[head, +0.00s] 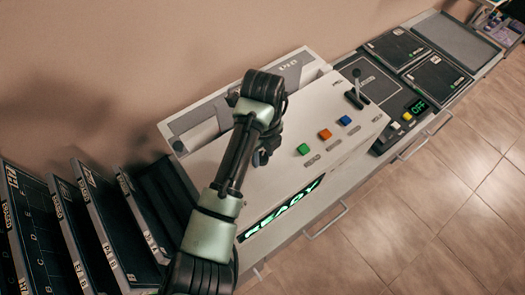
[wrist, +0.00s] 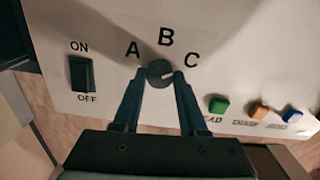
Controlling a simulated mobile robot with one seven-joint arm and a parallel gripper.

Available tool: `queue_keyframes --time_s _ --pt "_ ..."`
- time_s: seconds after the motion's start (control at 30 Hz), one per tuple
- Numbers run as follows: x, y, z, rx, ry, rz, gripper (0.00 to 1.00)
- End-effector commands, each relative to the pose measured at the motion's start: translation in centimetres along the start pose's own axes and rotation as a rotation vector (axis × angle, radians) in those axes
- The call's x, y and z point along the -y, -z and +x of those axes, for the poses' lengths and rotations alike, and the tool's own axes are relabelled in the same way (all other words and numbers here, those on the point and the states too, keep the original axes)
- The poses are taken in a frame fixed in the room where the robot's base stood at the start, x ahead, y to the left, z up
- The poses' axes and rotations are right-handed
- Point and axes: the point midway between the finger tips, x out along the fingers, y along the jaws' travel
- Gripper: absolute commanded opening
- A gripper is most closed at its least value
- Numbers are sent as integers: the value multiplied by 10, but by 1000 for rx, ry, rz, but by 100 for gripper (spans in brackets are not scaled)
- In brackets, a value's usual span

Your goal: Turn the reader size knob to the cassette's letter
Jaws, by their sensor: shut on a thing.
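The reader (head: 345,140) is a pale box with a green lit READY display (head: 282,207). In the wrist view, its dark round size knob (wrist: 157,66) sits below the printed letters A, B and C. A light mark on the knob lies on its right side, the side toward C. My gripper (wrist: 160,73) is shut on the knob, one finger on each side. In the head view my arm hides the knob and most of the gripper. A grey cassette-like panel (head: 288,70) with small lettering lies at the reader's back; I cannot read its letter surely.
An ON/OFF rocker switch (wrist: 82,74) is left of the knob. Green (head: 303,149), orange (head: 325,134) and blue (head: 345,120) buttons are to its right. Several dark cassettes (head: 65,225) stand in a rack at left. A lever (head: 356,88) and control panel are farther right.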

Motion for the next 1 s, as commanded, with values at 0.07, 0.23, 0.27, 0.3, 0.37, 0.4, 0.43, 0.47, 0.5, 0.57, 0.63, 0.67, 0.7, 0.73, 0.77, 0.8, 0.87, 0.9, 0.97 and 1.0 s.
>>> queue_keyframes --time_s 0.07,0.23,0.27,0.3,0.37,0.4,0.43,0.47,0.5,0.57,0.63,0.67,0.7,0.73,0.77,0.8,0.87,0.9,0.97,1.0 --pt "0 0 -2 -1 0 -30 0" --pt "1 0 -3 -1 0 -136 0" --pt "1 1 -3 -2 1 -160 0" --pt "1 0 -4 -2 1 -193 0" --pt "1 0 -4 -1 0 -248 0" --pt "1 0 -4 -2 0 -285 0" --pt "1 1 -4 -2 0 -312 0" --pt "1 1 -4 -2 0 -341 0" --pt "1 0 -4 -2 0 -380 0" --pt "1 0 -4 -1 0 -438 0" --pt "1 0 -4 -1 0 -504 0" --pt "1 0 -4 -2 0 -532 0" --pt "2 0 -4 -2 0 -570 0" --pt "2 0 -4 -1 0 -599 0" --pt "2 0 -4 -1 0 -629 0" --pt "2 0 -4 -1 1 -666 0" --pt "2 0 -4 -1 0 -722 0" --pt "2 0 -4 0 0 -760 0" --pt "2 0 -4 -1 1 -818 0" --pt "2 0 -4 -1 1 -855 0"
